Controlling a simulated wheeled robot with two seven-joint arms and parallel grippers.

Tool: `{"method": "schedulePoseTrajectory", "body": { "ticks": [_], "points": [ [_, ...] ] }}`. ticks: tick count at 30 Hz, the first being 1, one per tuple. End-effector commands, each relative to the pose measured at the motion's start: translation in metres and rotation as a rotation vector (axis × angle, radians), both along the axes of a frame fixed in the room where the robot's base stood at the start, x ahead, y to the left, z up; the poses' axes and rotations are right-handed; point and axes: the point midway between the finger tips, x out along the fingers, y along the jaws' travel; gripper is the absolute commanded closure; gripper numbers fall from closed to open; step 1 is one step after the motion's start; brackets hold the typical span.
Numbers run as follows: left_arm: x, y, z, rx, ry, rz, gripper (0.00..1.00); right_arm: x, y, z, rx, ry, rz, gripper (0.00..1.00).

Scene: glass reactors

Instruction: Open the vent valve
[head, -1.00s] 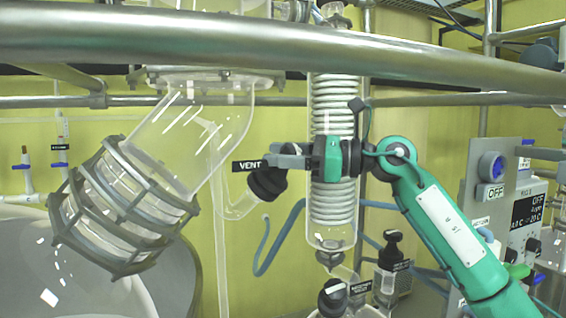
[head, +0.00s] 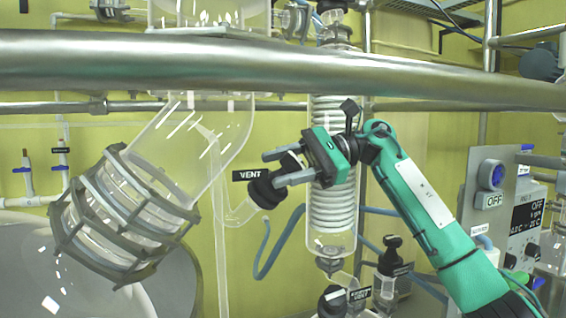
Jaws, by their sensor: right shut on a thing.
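The vent valve (head: 263,188) is a black knob on a clear glass side arm, beside a black label reading VENT (head: 246,174). My right gripper (head: 279,169) comes in from the right and is shut on the vent valve's black handle. Its two grey fingers lie one above and one below the handle, tilted in the picture. The fingers partly hide the handle. My left gripper is not in view.
A steel rail (head: 200,63) crosses the view in front. A coiled glass condenser (head: 333,215) stands just behind my right gripper. A large clamped glass elbow (head: 125,210) is to the left. Labelled black valves (head: 390,258) and a control panel (head: 500,205) are at the right.

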Motion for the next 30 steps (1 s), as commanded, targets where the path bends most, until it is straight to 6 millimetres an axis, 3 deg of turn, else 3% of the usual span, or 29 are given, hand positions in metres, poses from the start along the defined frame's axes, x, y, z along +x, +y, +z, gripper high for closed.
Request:
{"method": "schedulePoseTrajectory", "body": {
  "ticks": [16,17,20,30],
  "points": [
    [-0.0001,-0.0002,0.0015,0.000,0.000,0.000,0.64,0.0000,-0.0002,-0.0002,-0.007,-0.018,0.016,0.78],
    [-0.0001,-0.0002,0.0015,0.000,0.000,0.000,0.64,0.0000,-0.0002,-0.0002,-0.007,-0.018,0.016,0.51],
    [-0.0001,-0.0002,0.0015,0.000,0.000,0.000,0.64,-0.0001,-0.0002,-0.0002,-0.008,-0.017,0.016,0.33],
    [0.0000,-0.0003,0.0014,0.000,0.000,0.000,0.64,-0.0002,-0.0003,-0.0004,-0.007,-0.016,0.016,0.33]
  ]
}}
